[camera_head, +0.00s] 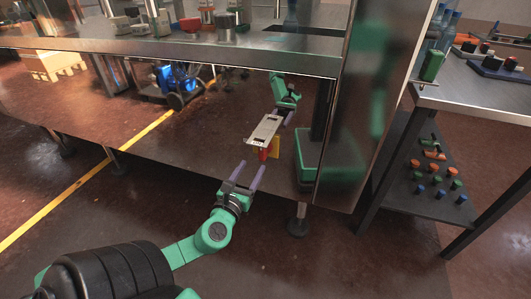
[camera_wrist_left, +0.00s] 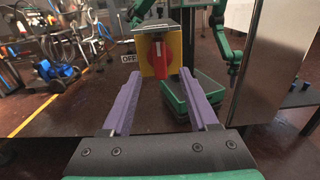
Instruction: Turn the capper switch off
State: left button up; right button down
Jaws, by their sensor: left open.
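The capper switch is a red knob (camera_wrist_left: 159,59) on a yellow plate (camera_wrist_left: 174,46), under a grey metal cover in the left wrist view. The knob stands upright, and an "OFF" label (camera_wrist_left: 129,58) sits to its left. In the head view the red knob (camera_head: 264,154) shows below a pale bracket (camera_head: 264,130) on the steel front panel. My left gripper (camera_head: 248,166) is open, its purple fingers pointing at the knob. In the left wrist view the gripper (camera_wrist_left: 157,78) is centred under the knob, apart from it, with nothing between its fingers. My right gripper is not in view.
The shiny steel panel (camera_head: 200,125) mirrors the room and my green arm. A steel post (camera_head: 375,95) stands right of the switch. Floor in front is clear.

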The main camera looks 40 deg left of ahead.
aim_at(261, 151)
pick_arm(q)
jog(key=x, duration=0.9)
jog(key=shift+s, duration=0.1)
grip_shut()
